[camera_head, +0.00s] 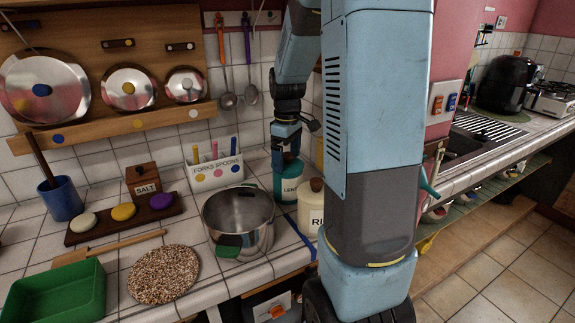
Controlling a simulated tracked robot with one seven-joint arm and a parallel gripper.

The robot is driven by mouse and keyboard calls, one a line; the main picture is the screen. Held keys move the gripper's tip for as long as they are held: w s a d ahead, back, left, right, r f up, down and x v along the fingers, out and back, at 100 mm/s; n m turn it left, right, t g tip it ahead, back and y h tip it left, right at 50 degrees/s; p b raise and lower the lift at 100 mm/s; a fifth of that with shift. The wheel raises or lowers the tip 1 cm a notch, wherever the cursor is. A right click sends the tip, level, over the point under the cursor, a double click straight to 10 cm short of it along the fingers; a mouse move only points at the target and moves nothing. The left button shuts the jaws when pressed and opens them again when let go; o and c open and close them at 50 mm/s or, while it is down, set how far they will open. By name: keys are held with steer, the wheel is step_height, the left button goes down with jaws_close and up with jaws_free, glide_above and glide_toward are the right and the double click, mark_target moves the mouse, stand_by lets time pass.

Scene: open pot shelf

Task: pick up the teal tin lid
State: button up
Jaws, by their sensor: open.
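The teal tin (287,189), with a label reading "LENT" in part, stands on the tiled counter right of the steel pot. Its teal lid (293,168) is on top of the tin and partly hidden by my gripper. My gripper (285,153) points down directly over the lid, with its jaws open at the height of the lid's top. I cannot tell whether the fingers touch the lid, and nothing shows as lifted.
A steel pot (238,222) is close at left. A white utensil box (215,174) stands behind. A green tray (55,296) and round speckled mat (164,274) lie front left.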

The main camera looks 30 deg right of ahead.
steer(key=shift+s+f, duration=0.15)
steer(key=shift+s, duration=0.1)
steer(key=c, duration=1.6)
